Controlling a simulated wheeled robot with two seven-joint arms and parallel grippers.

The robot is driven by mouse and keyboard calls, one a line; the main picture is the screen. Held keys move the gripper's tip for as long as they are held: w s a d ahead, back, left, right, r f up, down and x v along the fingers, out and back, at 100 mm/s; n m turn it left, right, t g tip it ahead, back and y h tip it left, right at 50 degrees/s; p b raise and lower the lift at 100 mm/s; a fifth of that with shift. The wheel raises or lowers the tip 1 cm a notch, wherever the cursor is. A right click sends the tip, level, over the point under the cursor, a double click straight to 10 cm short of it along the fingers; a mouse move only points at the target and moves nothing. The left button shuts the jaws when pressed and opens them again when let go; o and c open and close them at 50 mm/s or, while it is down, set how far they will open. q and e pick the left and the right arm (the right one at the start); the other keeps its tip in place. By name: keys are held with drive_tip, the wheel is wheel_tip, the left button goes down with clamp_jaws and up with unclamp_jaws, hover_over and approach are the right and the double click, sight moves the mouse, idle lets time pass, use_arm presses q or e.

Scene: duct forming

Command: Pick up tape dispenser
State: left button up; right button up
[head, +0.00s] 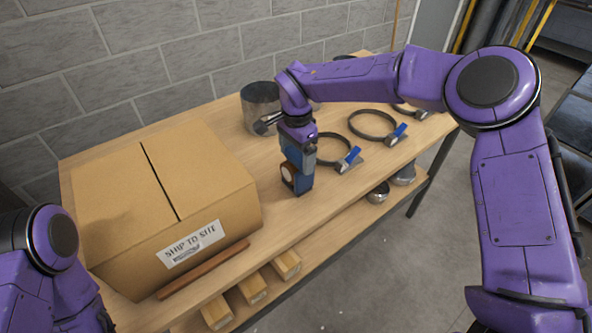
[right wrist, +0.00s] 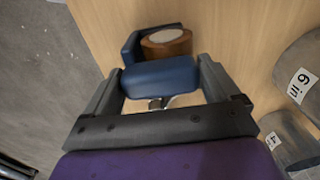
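The blue tape dispenser (head: 304,172) with a brown tape roll (head: 288,174) is upright by the table's front edge, right of the cardboard box. My right gripper (head: 297,142) is directly above it, pointing down. In the right wrist view the dispenser's blue handle (right wrist: 160,78) fills the space between both fingers (right wrist: 160,70), which touch its sides. The tape roll (right wrist: 167,42) shows beyond the handle. I cannot tell whether the dispenser's bottom is on the table or slightly above it. My left arm shows at the lower left, but its gripper is out of view.
A large cardboard box (head: 190,180) fills the table's left side. A metal duct (head: 262,100) stands behind my right gripper. Several ring clamps with blue handles (head: 375,125) lie to the right. A brown strip (head: 205,268) lies before the box. A lower shelf holds wooden blocks (head: 252,288).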

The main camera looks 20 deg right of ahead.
drive_tip(key=c, duration=0.9)
drive_tip(key=shift+c, duration=0.2)
drive_tip(key=shift+r, duration=0.1)
drive_tip(key=shift+r+p, duration=0.3)
drive_tip(key=shift+p, duration=0.1)
wheel_tip(320, 180, up, 4)
drive_tip(key=p, duration=0.4)
drive_tip(key=shift+p, duration=0.4)
drive_tip(key=s+a+r+p, duration=0.2)
drive_tip(key=s+r+p, duration=0.1)
drive_tip(key=s, duration=0.3)
drive_tip(key=s+a+r+p, duration=0.3)
drive_tip(key=s+r, duration=0.2)
drive_tip(key=s, duration=0.1)
drive_tip(key=shift+s+a+r, duration=0.15)
drive_tip(key=shift+s+a, duration=0.2)
drive_tip(key=shift+s, duration=0.05)
